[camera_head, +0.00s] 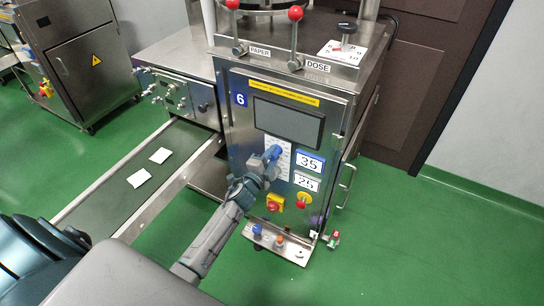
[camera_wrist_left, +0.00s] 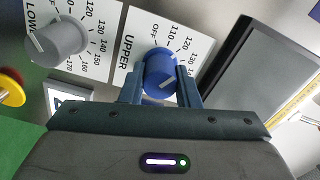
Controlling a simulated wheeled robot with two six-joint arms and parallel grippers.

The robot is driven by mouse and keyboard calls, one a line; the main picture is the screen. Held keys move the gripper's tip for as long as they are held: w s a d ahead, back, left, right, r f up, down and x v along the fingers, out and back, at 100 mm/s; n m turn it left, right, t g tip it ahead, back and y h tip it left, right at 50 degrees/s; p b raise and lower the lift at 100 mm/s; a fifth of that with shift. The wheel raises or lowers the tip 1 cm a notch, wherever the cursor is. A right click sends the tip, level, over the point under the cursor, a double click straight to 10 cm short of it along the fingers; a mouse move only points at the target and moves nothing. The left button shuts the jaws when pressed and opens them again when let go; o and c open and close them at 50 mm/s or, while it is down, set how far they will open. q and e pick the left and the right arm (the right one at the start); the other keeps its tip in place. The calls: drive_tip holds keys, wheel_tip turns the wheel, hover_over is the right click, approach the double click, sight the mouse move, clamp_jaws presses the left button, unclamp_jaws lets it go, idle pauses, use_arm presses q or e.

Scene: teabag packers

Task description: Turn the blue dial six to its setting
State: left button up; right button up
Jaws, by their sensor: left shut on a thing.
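The blue dial (camera_head: 273,152) is on the front panel of the steel machine marked 6 (camera_head: 240,99). In the left wrist view the blue dial (camera_wrist_left: 160,72) sits on a white scale plate labelled UPPER (camera_wrist_left: 127,52), with numbers such as 110, 120 and 130 around it. My left gripper (camera_head: 270,162) is at the panel, shut on the blue dial with one finger on each side. A white pointer line shows on the dial's face. A grey dial (camera_wrist_left: 58,42) on a second scale is to the left in the wrist view. My right gripper is out of view.
A conveyor (camera_head: 130,185) with two white packets runs at the left.

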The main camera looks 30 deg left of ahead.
use_arm(q)
drive_tip(key=o, duration=0.7)
drive_tip(key=shift+f, duration=0.1)
drive_tip(key=shift+o, duration=1.4)
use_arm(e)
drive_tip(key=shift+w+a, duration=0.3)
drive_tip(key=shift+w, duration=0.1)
use_arm(q)
drive_tip(key=shift+s, duration=0.55)
drive_tip(key=s, duration=0.3)
drive_tip(key=shift+s+f+b, duration=0.1)
drive_tip(key=shift+b, duration=0.25)
drive_tip(key=b, duration=0.2)
approach(271, 158)
drive_tip(key=shift+s, duration=0.15)
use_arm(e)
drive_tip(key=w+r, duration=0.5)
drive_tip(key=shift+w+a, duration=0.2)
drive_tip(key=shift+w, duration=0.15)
